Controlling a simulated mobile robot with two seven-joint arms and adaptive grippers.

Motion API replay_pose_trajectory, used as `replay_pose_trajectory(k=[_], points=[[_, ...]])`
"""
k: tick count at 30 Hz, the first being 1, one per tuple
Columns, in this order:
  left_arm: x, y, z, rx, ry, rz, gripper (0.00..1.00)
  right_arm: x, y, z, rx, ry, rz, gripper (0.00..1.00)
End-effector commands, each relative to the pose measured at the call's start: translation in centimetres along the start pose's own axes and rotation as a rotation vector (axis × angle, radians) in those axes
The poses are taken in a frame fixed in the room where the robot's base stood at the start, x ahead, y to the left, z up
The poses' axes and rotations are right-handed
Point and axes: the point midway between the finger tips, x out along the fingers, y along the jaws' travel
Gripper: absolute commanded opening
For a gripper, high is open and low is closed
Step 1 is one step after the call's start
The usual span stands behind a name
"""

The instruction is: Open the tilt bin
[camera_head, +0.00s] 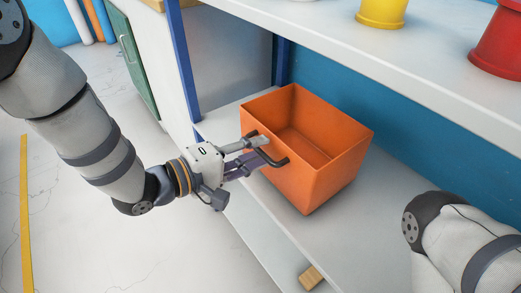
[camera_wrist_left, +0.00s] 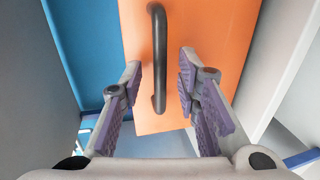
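The orange tilt bin (camera_head: 312,176) is an open-topped box on a grey shelf, with a dark bar handle (camera_head: 268,155) on its front. The front and handle also fill the middle of the left wrist view, where the handle (camera_wrist_left: 159,60) stands upright. My left gripper (camera_head: 262,150) is at the bin's front, its fingers on either side of the handle. In the left wrist view the left gripper (camera_wrist_left: 160,88) is open, with gaps between both fingers and the handle. My right arm shows at the lower right; its gripper is out of frame.
The bin stands on a grey shelf (camera_head: 375,220) with a small wooden block (camera_head: 312,277) at its front edge. Above is a white shelf (camera_head: 380,55) with a yellow pot (camera_head: 382,12) and a red pot (camera_head: 500,45). A blue post (camera_head: 183,60) stands left of the bin.

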Motion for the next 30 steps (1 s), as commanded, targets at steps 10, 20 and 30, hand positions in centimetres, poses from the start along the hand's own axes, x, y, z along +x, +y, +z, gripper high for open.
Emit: replay_pose_trajectory(k=[10,20,30], points=[[0.0,0.0,0.0,0.000,0.000,0.000,0.00,0.0,0.0,0.0,0.000,0.000,0.000,0.00],[-0.1,-0.2,0.0,-0.003,0.001,0.012,0.00,0.1,0.0,0.0,0.000,-0.001,0.000,0.00],[-1.3,-2.0,-0.1,-0.008,0.005,0.187,0.00,1.6,0.0,-0.5,0.000,-0.021,0.001,0.00]])
